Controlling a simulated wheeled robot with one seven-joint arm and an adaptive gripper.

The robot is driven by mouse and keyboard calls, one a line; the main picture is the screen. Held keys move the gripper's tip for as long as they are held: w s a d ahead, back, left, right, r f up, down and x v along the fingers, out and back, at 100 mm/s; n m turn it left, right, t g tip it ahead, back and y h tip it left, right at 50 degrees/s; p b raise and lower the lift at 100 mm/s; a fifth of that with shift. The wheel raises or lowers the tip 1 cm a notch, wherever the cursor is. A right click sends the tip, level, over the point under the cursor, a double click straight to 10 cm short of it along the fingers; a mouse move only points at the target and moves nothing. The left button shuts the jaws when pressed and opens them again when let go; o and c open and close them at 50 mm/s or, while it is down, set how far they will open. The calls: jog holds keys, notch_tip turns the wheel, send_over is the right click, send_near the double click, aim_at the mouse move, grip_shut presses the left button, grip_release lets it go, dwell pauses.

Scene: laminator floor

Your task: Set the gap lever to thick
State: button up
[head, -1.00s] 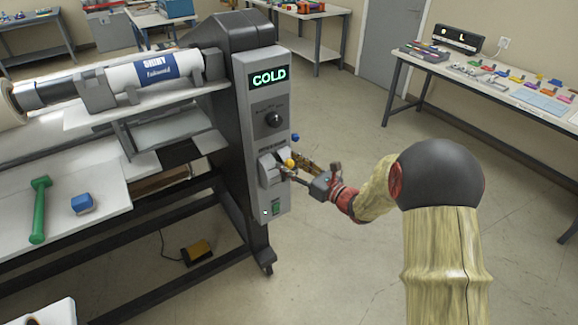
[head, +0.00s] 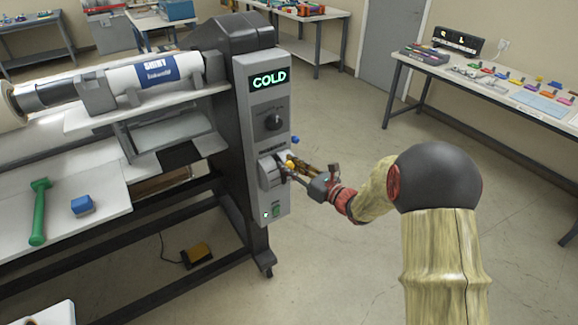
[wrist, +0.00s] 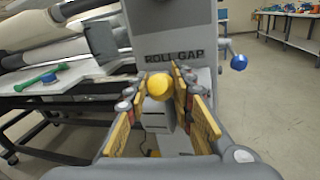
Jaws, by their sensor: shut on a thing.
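The gap lever shows as a yellow ball knob (wrist: 159,86) between the finger pads in the wrist view, under the words ROLL GAP. In the head view the yellow knob (head: 289,165) sits at the grey lever housing (head: 268,171) on the laminator's control panel (head: 262,110). My gripper (head: 294,168) reaches it from the right and is shut on the knob. In the wrist view my gripper (wrist: 165,90) has a pad on each side of the knob. The gap scale marks are too small to read, and the lever's stem is mostly hidden.
A blue ball (wrist: 238,62) sticks out at the panel's right. A green tool (head: 39,210) and blue block (head: 82,205) lie on the laminator's table. Floor right of the panel is clear.

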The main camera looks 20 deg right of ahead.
grip_shut()
notch_tip(320, 180, down, 5)
jog(key=s, duration=0.2)
jog(key=shift+s+d+f+b, duration=0.15)
jog(key=shift+s+d+b, duration=0.2)
jog(key=shift+d, duration=0.1)
jog(key=o, duration=1)
grip_release()
jog(key=shift+c, duration=0.2)
